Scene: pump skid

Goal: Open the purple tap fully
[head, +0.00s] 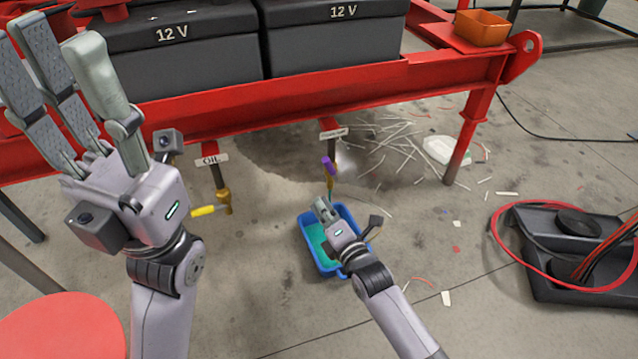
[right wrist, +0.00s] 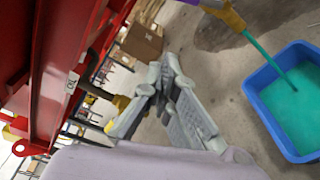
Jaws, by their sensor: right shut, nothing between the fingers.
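The purple tap (head: 328,166) hangs under the red frame below a small label, its handle close to in line with its pipe. A teal stream runs from it into a blue tray (head: 355,212). In the right wrist view, the tap's brass body (right wrist: 228,14) is at the top edge, with the stream and tray (right wrist: 252,90) at right. My right gripper (head: 322,205) is shut and empty, just below the tap and over the tray; its fingers (right wrist: 166,75) meet in the wrist view. My left gripper (head: 55,48) is open and empty, raised at left.
A yellow-handled tap (head: 207,210) under an OIL label (head: 212,160) stands left of the purple one, its handle sideways. The red frame (head: 250,110) carries 12 V batteries above. White scraps litter the floor at right. A black tray with a red hose (head: 575,225) lies far right.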

